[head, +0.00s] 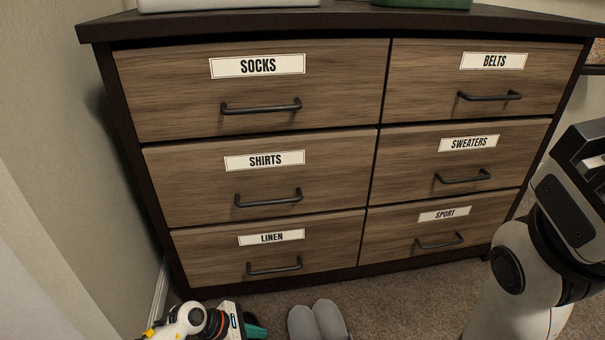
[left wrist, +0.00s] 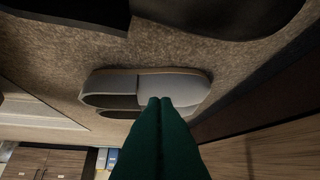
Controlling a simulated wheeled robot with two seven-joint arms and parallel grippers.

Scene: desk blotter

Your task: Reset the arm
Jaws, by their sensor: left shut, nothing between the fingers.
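My left arm comes in at the bottom left of the head view, low in front of the dresser. Its left gripper (head: 255,331) shows there as a teal end at the frame's bottom edge. In the left wrist view the two green fingers of the left gripper (left wrist: 160,102) are together, with nothing between them. They overlap the grey slippers (left wrist: 105,86) in that view; I cannot tell the distance. My right arm stands at the right edge of the head view; its fingers are not visible.
A wooden dresser (head: 375,190) with labelled drawers stands ahead, all drawers closed. The grey slippers also show on the carpet in the head view (head: 317,321). A wall (head: 60,130) is close on the left. Blue binders (left wrist: 107,158) and a brown cabinet (left wrist: 45,162) show in the left wrist view.

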